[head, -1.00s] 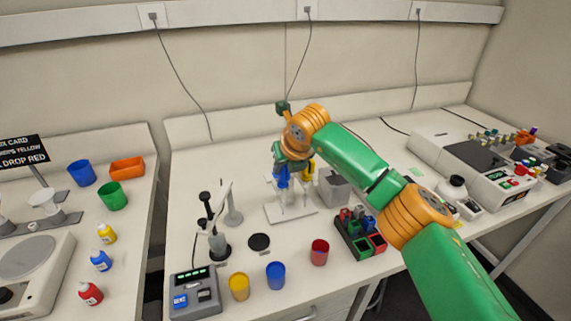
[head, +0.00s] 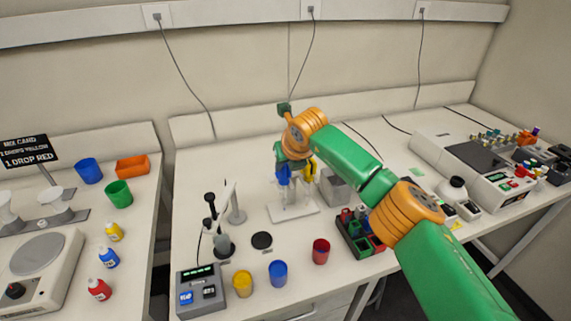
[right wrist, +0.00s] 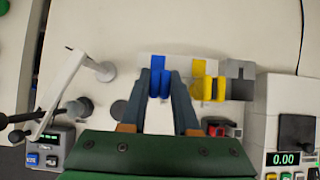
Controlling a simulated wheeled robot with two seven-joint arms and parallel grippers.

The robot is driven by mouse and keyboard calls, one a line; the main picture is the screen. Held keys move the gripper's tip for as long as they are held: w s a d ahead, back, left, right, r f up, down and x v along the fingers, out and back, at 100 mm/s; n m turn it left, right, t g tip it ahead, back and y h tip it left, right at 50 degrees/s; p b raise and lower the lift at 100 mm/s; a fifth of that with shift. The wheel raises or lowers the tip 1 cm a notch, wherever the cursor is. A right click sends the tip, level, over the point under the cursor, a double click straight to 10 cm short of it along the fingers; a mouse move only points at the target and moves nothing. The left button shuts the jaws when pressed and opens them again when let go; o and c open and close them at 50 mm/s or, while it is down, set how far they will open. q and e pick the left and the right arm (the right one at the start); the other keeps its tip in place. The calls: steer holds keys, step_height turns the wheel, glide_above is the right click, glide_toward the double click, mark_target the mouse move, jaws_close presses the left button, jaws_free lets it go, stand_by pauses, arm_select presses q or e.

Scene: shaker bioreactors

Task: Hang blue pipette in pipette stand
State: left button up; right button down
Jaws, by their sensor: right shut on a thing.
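The blue pipette (head: 283,173) is upright at the pipette stand, whose pale base (head: 293,213) rests on the table. My right gripper (right wrist: 163,92) is shut on the blue pipette, whose blue top (right wrist: 157,66) shows between the fingertips in the right wrist view. A yellow pipette (head: 309,169) is at the stand just right of the blue one; it also shows in the right wrist view (right wrist: 204,84). My gripper and wrist cover the stand's upper part, so I cannot tell whether the blue pipette touches its holder. My left gripper is not in view.
A grey box (head: 335,186) stands close right of the stand. A rack of coloured blocks (head: 354,238), a red cup (head: 320,251) and a black disc (head: 262,240) lie nearer the front. A white-armed device (head: 222,220) stands to the left. The table behind the stand is clear.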

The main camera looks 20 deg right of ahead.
steer(key=shift+f, duration=0.15)
steer(key=shift+f+b, duration=0.25)
steer(key=shift+b, duration=0.15)
steer(key=c, duration=0.6)
jaws_free()
steer(key=shift+r, duration=0.1)
step_height(320, 180, up, 7)
steer(key=p, duration=0.5)
